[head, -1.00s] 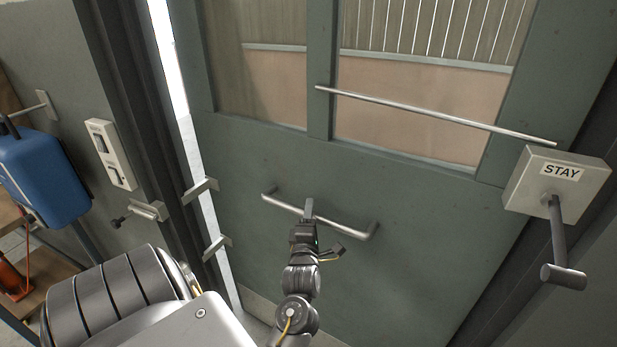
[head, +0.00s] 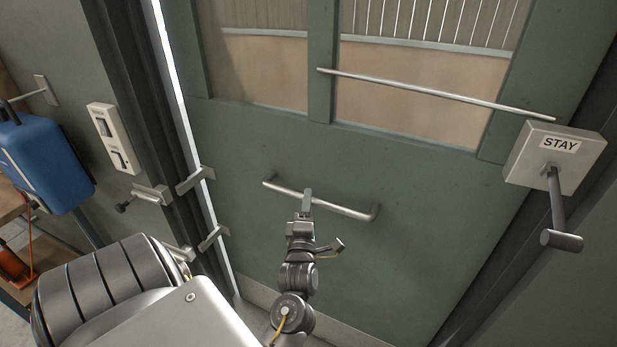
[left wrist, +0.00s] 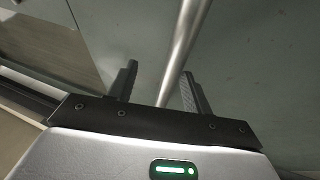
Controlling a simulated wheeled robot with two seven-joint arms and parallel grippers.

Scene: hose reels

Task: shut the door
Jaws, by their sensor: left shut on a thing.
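The grey-green door (head: 265,145) has window panes at the top and stands slightly ajar, with a thin bright gap along its left edge. A horizontal metal pull bar (head: 345,211) is fixed across its lower middle. My left gripper (head: 307,195) is shut on this bar near its middle. In the left wrist view the bar (left wrist: 182,45) runs between the two fingers of the left gripper (left wrist: 160,85). Two metal latch brackets (head: 195,180) sit at the door's left edge, by the frame. My right gripper is not in view.
A box marked STAY (head: 555,155) with a hanging lever (head: 558,210) is at the right, where a thin rod (head: 430,93) ends. A bolt (head: 143,197) and a switch plate (head: 113,138) are on the left wall. A blue case (head: 45,165) stands far left.

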